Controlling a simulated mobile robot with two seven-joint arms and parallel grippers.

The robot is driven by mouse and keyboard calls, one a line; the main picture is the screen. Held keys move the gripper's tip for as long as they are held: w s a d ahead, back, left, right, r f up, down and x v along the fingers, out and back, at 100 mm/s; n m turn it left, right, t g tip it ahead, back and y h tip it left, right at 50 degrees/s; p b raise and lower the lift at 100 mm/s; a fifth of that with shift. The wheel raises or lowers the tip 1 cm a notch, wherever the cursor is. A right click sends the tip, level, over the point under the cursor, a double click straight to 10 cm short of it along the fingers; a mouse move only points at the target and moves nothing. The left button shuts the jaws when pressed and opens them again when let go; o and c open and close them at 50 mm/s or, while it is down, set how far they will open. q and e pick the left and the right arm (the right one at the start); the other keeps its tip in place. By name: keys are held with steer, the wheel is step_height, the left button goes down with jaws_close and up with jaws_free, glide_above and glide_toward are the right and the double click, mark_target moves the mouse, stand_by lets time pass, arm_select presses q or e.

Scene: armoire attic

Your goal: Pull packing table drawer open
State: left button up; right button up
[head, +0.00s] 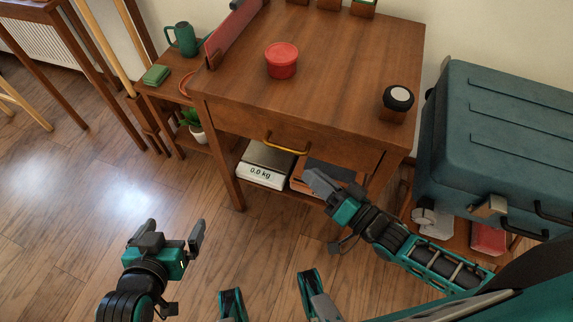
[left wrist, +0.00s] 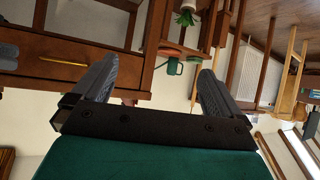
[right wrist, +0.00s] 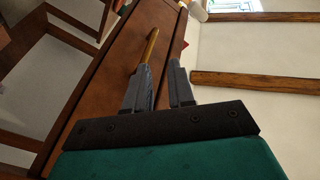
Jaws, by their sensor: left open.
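The wooden packing table (head: 345,62) has a drawer (head: 335,150) under its top. The drawer front looks flush with the table, with a brass bar handle (head: 286,146). My right gripper (head: 316,180) is just below and to the right of the handle, apart from it in the head view. In the right wrist view, the handle (right wrist: 149,47) lies beyond the fingertips, and a narrow gap shows between the fingers with nothing seen held. My left gripper (head: 168,236) is open and empty over the floor, left of the table. The left wrist view also shows the handle (left wrist: 64,62).
A red tub (head: 281,61) and a black round device (head: 397,99) stand on the tabletop. A scale (head: 262,166) sits on the shelf below the drawer. A large blue case (head: 505,130) stands close on the right. The floor in front is clear.

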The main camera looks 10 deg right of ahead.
mark_target(286, 148)
steer(key=d+f+m+y+b, duration=0.2)
steer(key=d+f+y+b, duration=0.1)
steer(key=f, duration=0.1)
steer(key=x, duration=0.4)
steer(key=b+x, duration=0.1)
steer(key=x, duration=0.7)
steer(key=shift+w+d+r, duration=0.15)
steer(key=shift+w+r, duration=0.05)
steer(key=shift+r, duration=0.25)
steer(key=shift+w+r, duration=0.1)
steer(key=shift+w, duration=0.05)
steer(key=c, duration=0.4)
jaws_close()
